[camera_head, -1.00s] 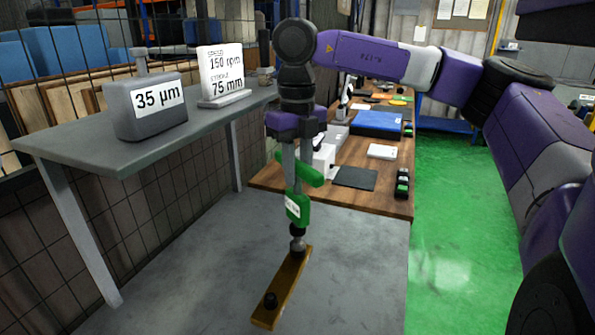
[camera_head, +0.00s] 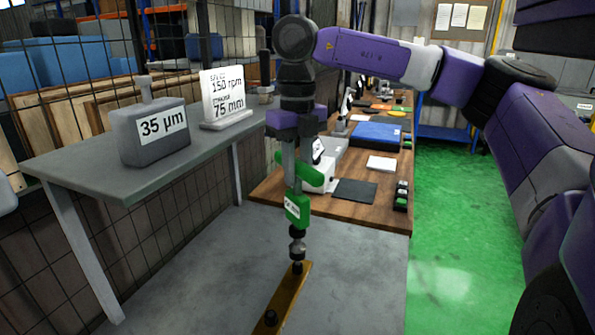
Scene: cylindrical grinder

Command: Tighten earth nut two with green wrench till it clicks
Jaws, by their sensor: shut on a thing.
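My gripper (camera_head: 297,172) points down and is shut on the green wrench (camera_head: 297,208). The wrench has a green cross handle, a green body with a white label, and a dark and silver socket end. A brass bar (camera_head: 287,294) lies below, running from the bottom of the picture up toward the wrench. The nuts' numbers are not visible.
A grey shelf (camera_head: 75,172) at left carries a 35 µm box (camera_head: 155,135) and a speed sign (camera_head: 223,97). A wooden bench (camera_head: 330,205) with trays and tools stands behind my gripper. The green floor at right is clear.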

